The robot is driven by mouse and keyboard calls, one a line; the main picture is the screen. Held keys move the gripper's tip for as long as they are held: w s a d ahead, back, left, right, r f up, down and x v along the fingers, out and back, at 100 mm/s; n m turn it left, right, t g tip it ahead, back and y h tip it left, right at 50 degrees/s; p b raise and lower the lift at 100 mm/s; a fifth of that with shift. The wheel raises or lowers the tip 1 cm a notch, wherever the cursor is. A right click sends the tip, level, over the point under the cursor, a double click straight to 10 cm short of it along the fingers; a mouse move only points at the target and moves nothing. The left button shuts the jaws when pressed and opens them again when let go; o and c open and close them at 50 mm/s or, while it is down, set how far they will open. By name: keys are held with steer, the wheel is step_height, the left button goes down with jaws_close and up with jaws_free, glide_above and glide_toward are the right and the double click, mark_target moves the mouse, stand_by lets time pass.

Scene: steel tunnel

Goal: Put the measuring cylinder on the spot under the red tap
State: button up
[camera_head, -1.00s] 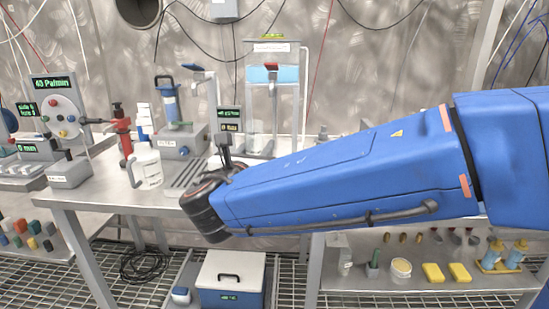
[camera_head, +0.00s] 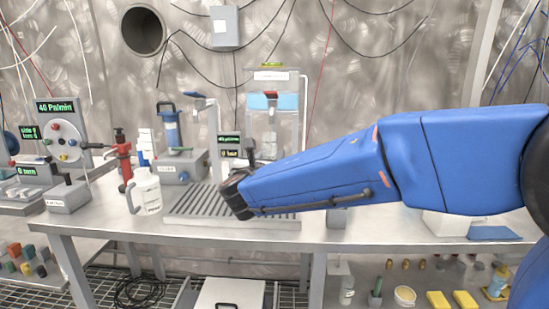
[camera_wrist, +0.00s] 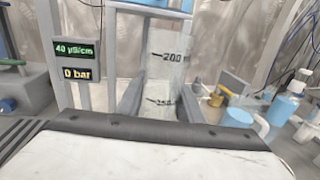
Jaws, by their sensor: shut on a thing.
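The measuring cylinder (camera_wrist: 166,72) is clear with dark marks, one reading 200, and stands upright in the wrist view. My gripper (camera_wrist: 160,105) is shut on it, with a grey finger at each side. In the head view, the cylinder (camera_head: 269,147) shows faintly beyond my wrist, and my gripper (camera_head: 250,150) is mostly hidden. The red tap (camera_head: 270,94) is on the front of the clear tank, above and close to the cylinder. The slatted grating (camera_head: 195,203) lies below. The spot under the tap is hidden by my arm, and I cannot tell whether the cylinder touches down.
A blue-handled tap (camera_head: 194,96) stands left of the tank (camera_head: 290,112). A white jug (camera_head: 145,190), a blue pump device (camera_head: 170,130) and a small display post (camera_head: 229,145) are nearby. Bottles (camera_wrist: 283,105) stand to the right in the wrist view.

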steer(key=w, duration=0.1)
steer(key=w+f, duration=0.1)
steer(key=w, duration=0.1)
steer(key=shift+d+f, duration=0.25)
steer(key=shift+d, duration=0.05)
steer(key=shift+f, duration=0.1)
steer(key=o, duration=1.2)
steer(key=s, duration=0.4)
steer(key=s+a, duration=0.1)
steer(key=s, duration=0.3)
steer(key=s+a, duration=0.1)
steer(key=s, duration=0.3)
steer(key=shift+a, duration=0.15)
